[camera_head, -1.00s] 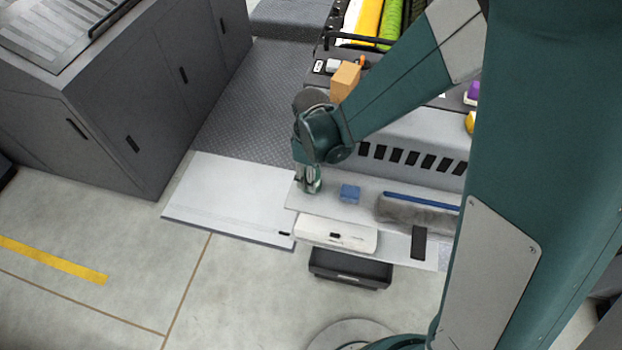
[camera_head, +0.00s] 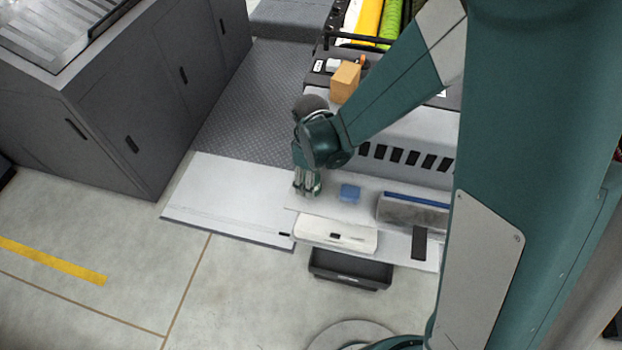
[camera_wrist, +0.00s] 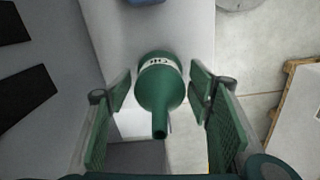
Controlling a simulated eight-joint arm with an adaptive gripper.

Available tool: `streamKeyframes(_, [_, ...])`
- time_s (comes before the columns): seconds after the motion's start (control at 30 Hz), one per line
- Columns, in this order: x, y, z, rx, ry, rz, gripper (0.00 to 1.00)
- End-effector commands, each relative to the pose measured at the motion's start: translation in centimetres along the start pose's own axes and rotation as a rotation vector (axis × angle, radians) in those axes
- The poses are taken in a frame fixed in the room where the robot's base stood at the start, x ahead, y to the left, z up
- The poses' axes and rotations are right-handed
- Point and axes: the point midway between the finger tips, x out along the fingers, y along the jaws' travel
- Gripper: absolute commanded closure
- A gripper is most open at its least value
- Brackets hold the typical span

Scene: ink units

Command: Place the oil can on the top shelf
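The oil can (camera_wrist: 160,90) is a dark green bottle with a pale lettered band and a narrow spout, seen from above in the wrist view. It is between the two fingers of my gripper (camera_wrist: 158,92), with a visible gap on each side, so the gripper is open around it. In the head view my gripper (camera_head: 307,187) points down at the left end of a light grey shelf (camera_head: 360,212). The can is hard to tell from the green fingers there. Whether the can's base rests on the shelf is hidden.
A blue block (camera_head: 350,192) sits just right of my gripper. A grey box (camera_head: 412,210), a white case (camera_head: 336,233) and a black item (camera_head: 419,242) are nearby. A black bin (camera_head: 350,268) is below. An orange box (camera_head: 345,80) stands behind my wrist. Floor is clear in front.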

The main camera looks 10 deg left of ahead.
Motion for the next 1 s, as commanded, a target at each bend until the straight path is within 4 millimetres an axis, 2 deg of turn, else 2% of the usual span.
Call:
streamKeyframes(0.47, [-0.8,0.0,0.0,0.000,0.000,0.000,0.48])
streamKeyframes(0.67, [-2.6,0.0,0.0,0.000,0.000,0.000,0.48])
streamKeyframes(1.0, [-6.8,0.0,0.0,0.000,0.000,0.000,0.48])
